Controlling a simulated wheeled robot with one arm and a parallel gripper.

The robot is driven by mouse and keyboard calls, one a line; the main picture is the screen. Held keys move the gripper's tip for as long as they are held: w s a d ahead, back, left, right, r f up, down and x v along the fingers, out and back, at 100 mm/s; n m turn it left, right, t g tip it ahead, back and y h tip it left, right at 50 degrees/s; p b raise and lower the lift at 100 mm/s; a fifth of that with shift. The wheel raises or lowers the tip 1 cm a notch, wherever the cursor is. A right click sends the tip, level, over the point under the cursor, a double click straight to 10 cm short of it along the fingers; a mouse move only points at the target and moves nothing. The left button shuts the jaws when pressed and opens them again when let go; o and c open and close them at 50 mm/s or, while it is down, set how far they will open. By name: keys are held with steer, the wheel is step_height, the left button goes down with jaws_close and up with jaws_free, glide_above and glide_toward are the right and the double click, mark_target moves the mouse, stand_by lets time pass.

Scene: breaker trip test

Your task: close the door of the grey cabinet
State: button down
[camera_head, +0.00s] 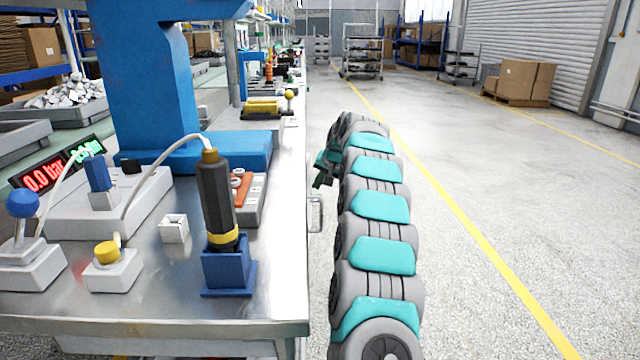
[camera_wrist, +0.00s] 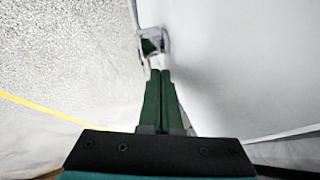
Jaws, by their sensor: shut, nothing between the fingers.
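A light grey flat panel (camera_wrist: 245,70), which looks like the cabinet door, fills the right of the wrist view. A small metal handle (camera_wrist: 151,36) stands out near its left edge. In the head view a metal handle (camera_head: 316,213) shows beside the bench's right edge; the cabinet itself is hidden there. My gripper (camera_wrist: 159,72) is shut and empty, its green fingers pointing at the handle close to the panel. I cannot tell whether the fingertips touch it. In the head view my gripper (camera_head: 322,178) is partly hidden behind my arm. How far the door stands open is unclear.
A metal workbench (camera_head: 280,290) stands at left, with a black-and-yellow tool in a blue holder (camera_head: 225,265), a blue press (camera_head: 140,70) and small switch boxes. The floor right of my arm is clear, with a yellow line (camera_head: 470,230). Carts and boxes stand far back.

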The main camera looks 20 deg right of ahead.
steer(key=a+b+v, duration=0.1)
steer(key=v, duration=0.6)
steer(key=d+r+m+t+h+b, duration=0.1)
steer(key=d+r+m+t+h, duration=0.15)
steer(key=d, duration=0.55)
steer(key=d+r+m+t+h+b, duration=0.1)
steer(key=d+m+h, duration=0.3)
steer(key=d, duration=0.5)
steer(key=d+r+m+t+h+b, duration=0.1)
steer(key=d+r+m+t+h, duration=0.15)
steer(key=d, duration=0.55)
steer(key=s+a+f+n+t+y+b, duration=0.1)
steer(key=s+a+f+t+y, duration=0.1)
steer(key=s+a+f+y, duration=0.45)
steer(key=s+a+f+n+t+y+b, duration=0.15)
steer(key=a+f+y, duration=0.25)
steer(key=a+y, duration=0.5)
steer(key=w+a+h, duration=0.2)
steer(key=w+a, duration=0.6)
steer(key=w, duration=0.4)
steer(key=shift+a+m+b, duration=0.3)
steer(key=shift+m+b, duration=0.05)
steer(key=shift+b, duration=0.1)
